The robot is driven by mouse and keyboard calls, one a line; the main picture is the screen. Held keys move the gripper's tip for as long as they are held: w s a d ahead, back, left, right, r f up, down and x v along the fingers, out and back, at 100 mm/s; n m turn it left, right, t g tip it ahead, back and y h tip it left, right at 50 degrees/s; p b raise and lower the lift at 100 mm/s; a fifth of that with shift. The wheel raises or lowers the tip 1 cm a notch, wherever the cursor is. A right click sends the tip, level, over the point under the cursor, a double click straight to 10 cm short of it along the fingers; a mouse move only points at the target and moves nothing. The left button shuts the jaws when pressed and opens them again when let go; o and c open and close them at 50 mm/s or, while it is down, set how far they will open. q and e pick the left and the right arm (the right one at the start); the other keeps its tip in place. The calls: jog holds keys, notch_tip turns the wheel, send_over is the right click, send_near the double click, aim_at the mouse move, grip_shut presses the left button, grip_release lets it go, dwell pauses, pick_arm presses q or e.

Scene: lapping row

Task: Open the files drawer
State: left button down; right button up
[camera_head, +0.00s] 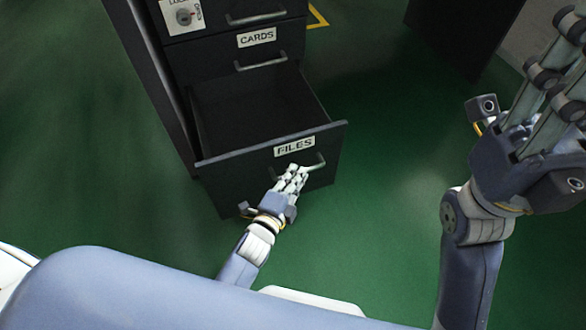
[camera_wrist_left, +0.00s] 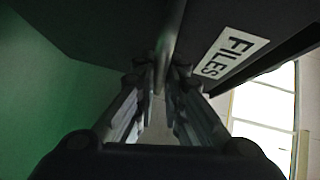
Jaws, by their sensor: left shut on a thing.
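The files drawer (camera_head: 233,158) is the lowest one in a dark cabinet and is pulled well out. Its inside shows and looks empty. A white FILES label (camera_head: 294,146) is on its front, and the label also shows in the left wrist view (camera_wrist_left: 229,53). My left gripper (camera_head: 294,172) is shut on the bar handle (camera_head: 318,163) just below the label. In the left wrist view its fingers (camera_wrist_left: 160,75) meet around the handle bar (camera_wrist_left: 170,35). My right gripper (camera_head: 545,90) is raised at the right, away from the cabinet, with its fingertips partly out of frame.
The CARDS drawer (camera_head: 258,38) above is shut, with its own bar handle (camera_head: 262,64). Another dark cabinet (camera_head: 465,30) stands at the back right. The green floor (camera_head: 385,150) right of the drawer is clear.

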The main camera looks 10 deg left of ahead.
pick_arm(q)
jog(key=c, duration=1.7)
grip_release()
jog(key=shift+o, duration=0.2)
jog(key=v, duration=1.2)
